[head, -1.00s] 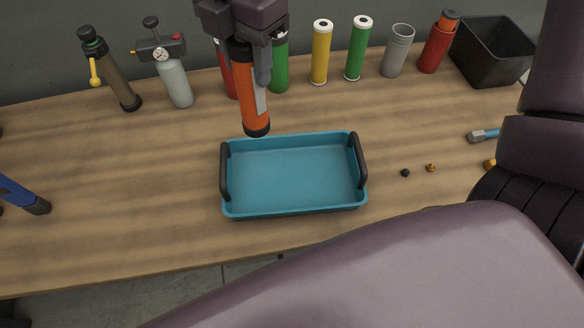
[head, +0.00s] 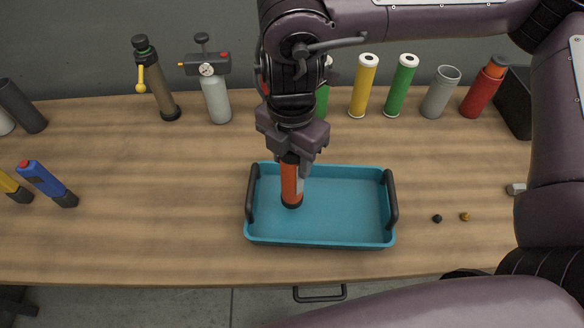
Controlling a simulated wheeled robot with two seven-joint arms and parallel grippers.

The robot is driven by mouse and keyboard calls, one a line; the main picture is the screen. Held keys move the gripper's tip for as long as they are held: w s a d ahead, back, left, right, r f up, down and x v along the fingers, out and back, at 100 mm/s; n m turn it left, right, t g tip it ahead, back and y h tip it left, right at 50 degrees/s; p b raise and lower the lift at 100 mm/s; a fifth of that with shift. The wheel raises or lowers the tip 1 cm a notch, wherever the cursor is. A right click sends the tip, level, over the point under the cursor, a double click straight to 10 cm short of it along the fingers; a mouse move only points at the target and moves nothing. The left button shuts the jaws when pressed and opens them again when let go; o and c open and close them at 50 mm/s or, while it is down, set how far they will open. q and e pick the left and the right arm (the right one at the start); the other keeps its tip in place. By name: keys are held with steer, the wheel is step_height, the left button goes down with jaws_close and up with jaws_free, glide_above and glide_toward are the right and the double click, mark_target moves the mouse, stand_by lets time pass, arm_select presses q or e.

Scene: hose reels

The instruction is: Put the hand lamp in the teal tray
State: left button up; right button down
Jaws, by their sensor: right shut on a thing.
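The hand lamp (head: 291,184) is an orange cylinder with black ends and a pale strip on its side. My right gripper (head: 292,155) is shut on its upper part and holds it upright. The lamp's lower end shows over the left part of the teal tray (head: 345,241); I cannot tell whether it touches the tray floor. The tray has black handles at its left and right ends and looks otherwise empty. My left gripper is not in view.
Several cylinders stand along the back, including a yellow one (head: 364,87), a green one (head: 401,86) and a grey cup (head: 440,92). A blue torch-like item (head: 47,183) is at left. Small caps (head: 437,218) lie right of the tray.

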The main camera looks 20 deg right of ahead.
steer(key=shift+f, duration=1.8)
steer(key=shift+f, duration=0.2)
steer(key=c, duration=0.8)
jaws_free()
step_height(320, 180, up, 12)
steer(key=shift+r, duration=0.25)
